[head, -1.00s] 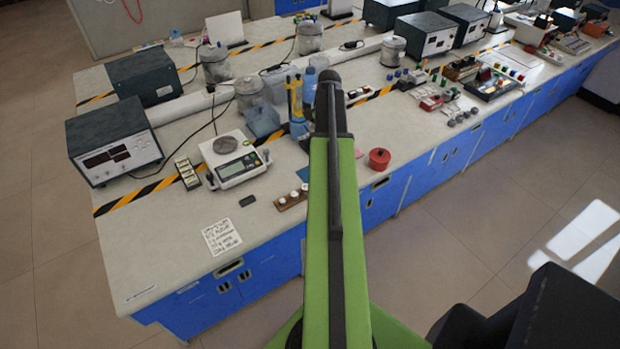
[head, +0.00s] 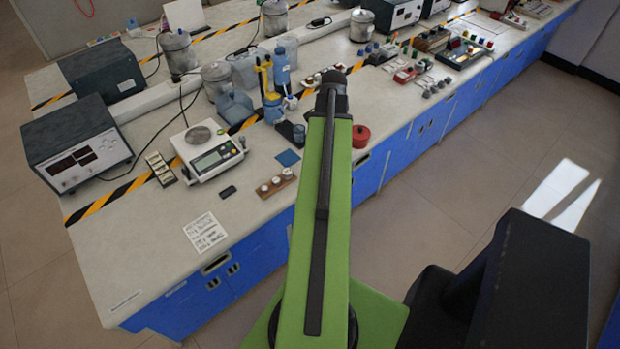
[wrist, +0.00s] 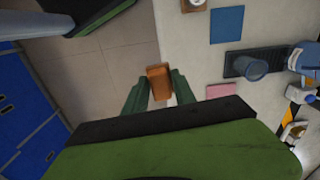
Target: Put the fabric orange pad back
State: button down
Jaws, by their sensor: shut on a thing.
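My gripper (wrist: 159,88) shows in the wrist view with its two dark green fingers shut on the orange pad (wrist: 159,72), a small orange-brown block between the fingertips. The pad is held near the bench edge, with floor behind it on the left and grey bench top on the right. In the head view my green arm reaches toward the bench, and the gripper and pad are hidden behind its end. A blue square (wrist: 226,24) and a pink square (wrist: 220,90) lie flat on the bench in the wrist view. The blue square also shows in the head view (head: 288,158).
A digital scale (head: 207,153), a wooden holder with white knobs (head: 276,183), a paper note (head: 205,232) and a red pot (head: 361,136) stand or lie near the front edge. Bottles and jars crowd behind. The front left bench corner is mostly clear.

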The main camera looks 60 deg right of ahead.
jog(key=s+a+f+m, duration=0.1)
jog(key=s+a, duration=0.1)
jog(key=s, duration=0.4)
jog(key=w+f+b, duration=0.2)
jog(key=w, duration=0.1)
jog(key=w+f+b, duration=0.2)
jog(key=w+b, duration=0.1)
jog(key=w, duration=0.1)
jog(key=w+f+b, duration=0.2)
jog(key=w+f, duration=0.1)
jog(key=w, duration=0.1)
jog(key=shift+a, duration=0.15)
jog(key=shift+w+a+f, duration=0.1)
jog(key=shift+w, duration=0.35)
notch_tip(320, 180, down, 4)
jog(key=b, duration=0.5)
jog(key=shift+f, duration=0.2)
jog(key=c, duration=1)
grip_release()
jog(key=shift+r, duration=0.15)
notch_tip(320, 180, up, 12)
jog(key=p, duration=1.2)
jog(key=shift+r+p, duration=0.15)
jog(key=shift+p, duration=0.2)
